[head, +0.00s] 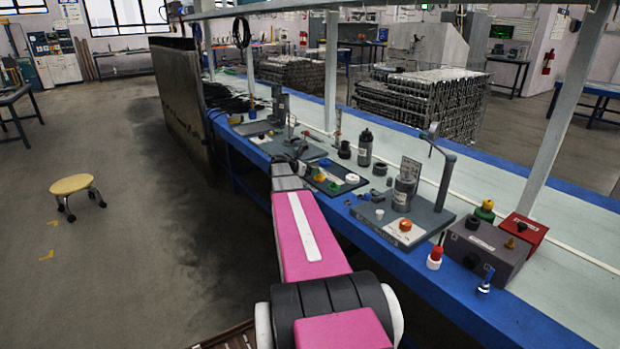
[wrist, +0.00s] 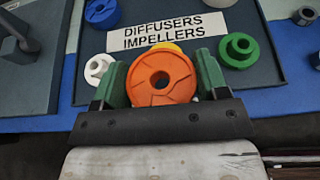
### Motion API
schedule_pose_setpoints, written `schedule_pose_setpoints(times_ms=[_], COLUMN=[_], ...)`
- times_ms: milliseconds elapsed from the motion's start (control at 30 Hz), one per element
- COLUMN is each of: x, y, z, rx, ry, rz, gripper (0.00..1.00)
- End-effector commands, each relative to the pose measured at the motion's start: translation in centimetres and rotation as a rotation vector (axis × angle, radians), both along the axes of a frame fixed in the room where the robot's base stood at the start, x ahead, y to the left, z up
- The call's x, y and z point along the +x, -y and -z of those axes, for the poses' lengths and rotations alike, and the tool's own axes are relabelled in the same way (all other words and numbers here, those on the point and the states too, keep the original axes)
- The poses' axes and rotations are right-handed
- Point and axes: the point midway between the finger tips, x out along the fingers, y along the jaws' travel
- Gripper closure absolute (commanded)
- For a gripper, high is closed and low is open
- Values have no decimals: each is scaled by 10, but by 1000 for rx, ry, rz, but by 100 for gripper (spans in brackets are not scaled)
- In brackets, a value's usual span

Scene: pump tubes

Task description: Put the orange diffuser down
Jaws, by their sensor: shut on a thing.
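The orange diffuser (wrist: 161,78) is a round part with a centre hole. In the wrist view it sits between the two green fingers of my gripper (wrist: 160,82), which is shut on it. Behind and below it is the dark tray (wrist: 252,82) labelled "DIFFUSERS IMPELLERS", also in the head view (head: 352,183). A yellow part (wrist: 168,46) shows just behind the diffuser and is mostly hidden by it. I cannot tell whether the diffuser touches the tray.
In the tray, a white part (wrist: 98,67) lies left of my gripper, a blue part (wrist: 102,12) at the far left and a green part (wrist: 238,49) to the right. Right of the tray, a grey stand (head: 428,222) holds another orange part (head: 405,225). A black bottle (head: 365,148) stands behind.

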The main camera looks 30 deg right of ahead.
Motion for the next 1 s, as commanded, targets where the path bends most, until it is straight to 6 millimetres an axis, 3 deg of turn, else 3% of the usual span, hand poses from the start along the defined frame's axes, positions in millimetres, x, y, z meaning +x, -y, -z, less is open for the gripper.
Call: schedule_pose_setpoints(times_ms=[300, 667, 700, 733, 1000], x=[1, 1, 1, 1, 1], y=[0, 0, 0, 0, 0], z=[37, 41, 41, 41, 40], rx=[1, 1, 1, 1, 1], ry=[-2, 0, 0, 0, 0], rz=[-2, 0, -1, -1, 0], gripper=[67, 67, 20, 10, 7])
